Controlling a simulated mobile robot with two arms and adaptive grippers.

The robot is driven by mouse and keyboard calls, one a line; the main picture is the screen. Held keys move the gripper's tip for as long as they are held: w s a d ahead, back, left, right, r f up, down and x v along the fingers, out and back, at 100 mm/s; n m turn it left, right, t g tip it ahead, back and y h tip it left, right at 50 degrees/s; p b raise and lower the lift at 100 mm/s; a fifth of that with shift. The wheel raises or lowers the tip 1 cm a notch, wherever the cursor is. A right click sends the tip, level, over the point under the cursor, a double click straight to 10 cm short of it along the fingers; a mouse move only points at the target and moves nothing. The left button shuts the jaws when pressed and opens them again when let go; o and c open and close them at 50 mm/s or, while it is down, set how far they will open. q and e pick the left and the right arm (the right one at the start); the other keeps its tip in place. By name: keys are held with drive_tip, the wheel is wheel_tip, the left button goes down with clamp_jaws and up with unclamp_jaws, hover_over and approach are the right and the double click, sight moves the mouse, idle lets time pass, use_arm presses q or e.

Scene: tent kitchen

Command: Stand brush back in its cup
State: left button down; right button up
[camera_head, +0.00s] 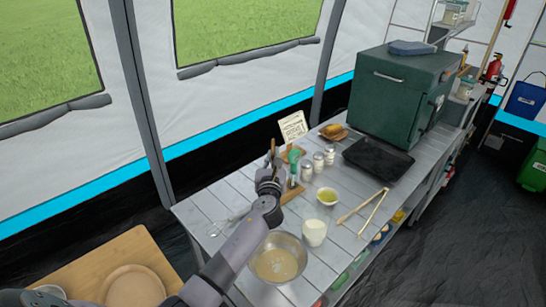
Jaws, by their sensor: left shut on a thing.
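My left arm reaches in from the bottom, and its gripper (275,166) is at the back of the slatted table (195,208), left of the shakers. It is shut on a slim brown upright thing, which looks like the brush handle (273,146); the gripper hides most of it. A green-topped thing (293,155) stands just right of the gripper, on or behind a wooden holder (292,194). I cannot tell which item there is the brush's cup, nor whether the brush touches it. My right gripper is not in view.
A batter bowl (278,264), white cup (314,232), small yellow bowl (328,196) and wooden tongs (363,211) lie in front. Several shakers (318,161) stand right of the gripper. A card (293,126) stands behind. A black tray (378,158) and green oven (395,92) are right.

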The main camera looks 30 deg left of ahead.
use_arm(q)
drive_tip(key=shift+f, duration=0.15)
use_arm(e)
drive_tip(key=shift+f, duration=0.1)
use_arm(q)
drive_tip(key=c, duration=1.7)
unclamp_jaws()
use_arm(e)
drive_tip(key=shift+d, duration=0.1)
use_arm(q)
drive_tip(key=v, duration=1.2)
